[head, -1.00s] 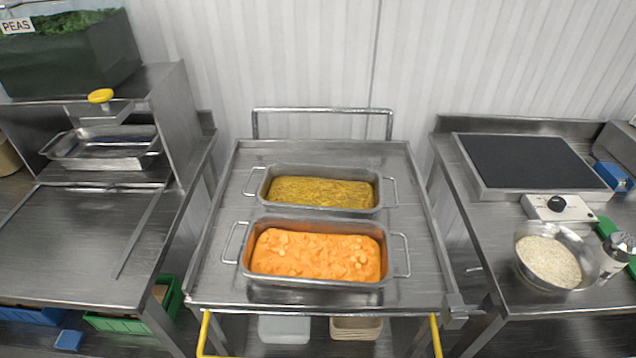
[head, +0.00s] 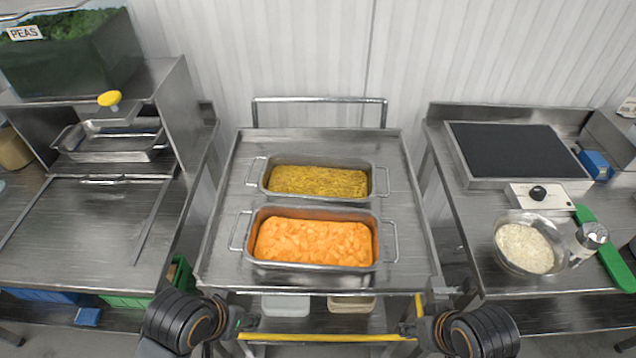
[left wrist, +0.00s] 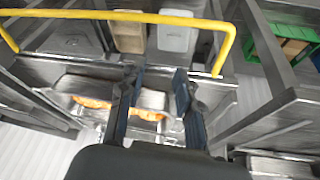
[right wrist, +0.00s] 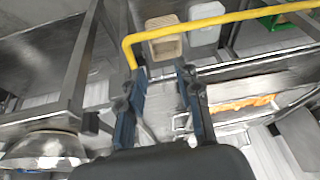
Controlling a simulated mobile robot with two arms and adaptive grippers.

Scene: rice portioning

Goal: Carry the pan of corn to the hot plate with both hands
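The pan of corn (head: 376,196), a steel pan of yellow food with a wire handle at each end, sits at the back of the cart top. The hot plate (head: 515,150) has a flat black top and stands on the right table. My left gripper (left wrist: 155,78) is open and empty, low at the cart's front left. My right gripper (right wrist: 160,80) is open and empty, low at the cart's front right. In the head view, both arms show at the bottom edge, apart from the corn pan. The corn pan is not clearly seen in either wrist view.
A pan of orange food (head: 262,264) sits in front of the corn pan. The cart (head: 412,235) has a yellow front bar (head: 320,338). A rice bowl (head: 508,258), a shaker (head: 588,240) and a control box (head: 548,196) stand before the hot plate, whose top is clear.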

